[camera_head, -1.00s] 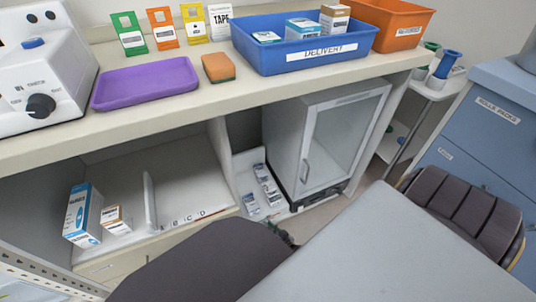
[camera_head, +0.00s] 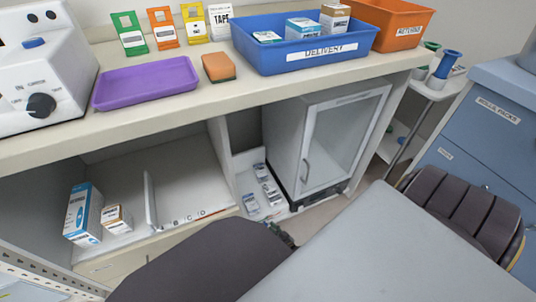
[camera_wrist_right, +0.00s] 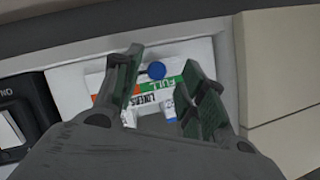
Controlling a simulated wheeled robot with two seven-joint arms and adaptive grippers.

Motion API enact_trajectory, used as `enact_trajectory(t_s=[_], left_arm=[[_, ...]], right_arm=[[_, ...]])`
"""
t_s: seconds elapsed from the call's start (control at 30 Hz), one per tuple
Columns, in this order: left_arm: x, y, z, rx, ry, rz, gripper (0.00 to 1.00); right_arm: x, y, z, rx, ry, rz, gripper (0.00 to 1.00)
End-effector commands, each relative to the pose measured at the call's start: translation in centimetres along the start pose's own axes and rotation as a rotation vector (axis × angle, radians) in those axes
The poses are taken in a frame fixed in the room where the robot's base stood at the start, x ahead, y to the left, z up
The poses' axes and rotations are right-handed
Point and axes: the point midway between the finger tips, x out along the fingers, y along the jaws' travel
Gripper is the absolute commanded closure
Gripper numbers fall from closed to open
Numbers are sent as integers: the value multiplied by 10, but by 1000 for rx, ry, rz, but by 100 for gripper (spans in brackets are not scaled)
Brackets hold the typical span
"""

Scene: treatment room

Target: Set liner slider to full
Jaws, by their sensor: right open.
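The liner slider shows in the right wrist view as a round blue knob (camera_wrist_right: 156,71) on a white label plate (camera_wrist_right: 200,50). The plate has a green band with the word FULL (camera_wrist_right: 160,84), a red-orange stripe and part of the word LINERS. The knob is close beside the green band. My right gripper (camera_wrist_right: 162,63) is open, with its dark green fingers on either side of the knob. I cannot tell whether a finger touches it. In the head view only a bit of the right gripper (camera_head: 281,235) shows beyond my dark arm, and the slider is hidden. My left gripper is not in view.
The counter above holds a purple tray (camera_head: 145,84), an orange sponge (camera_head: 218,68), a blue delivery bin (camera_head: 262,60) and an orange bin (camera_head: 390,28). Below are a glass-door cabinet (camera_head: 340,145) and a shelf with boxes (camera_head: 84,214).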

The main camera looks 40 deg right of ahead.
Motion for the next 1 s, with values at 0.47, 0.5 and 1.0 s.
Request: enact_trajectory(t_s=[0.47, 0.5, 1.0], left_arm=[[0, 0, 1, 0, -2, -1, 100], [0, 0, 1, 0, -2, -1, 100], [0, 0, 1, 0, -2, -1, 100]], right_arm=[[-32, 0, 1, 0, -1, 0, 59], [-36, 0, 1, 0, -2, 0, 59], [-66, -1, 1, -1, -1, -1, 59]])
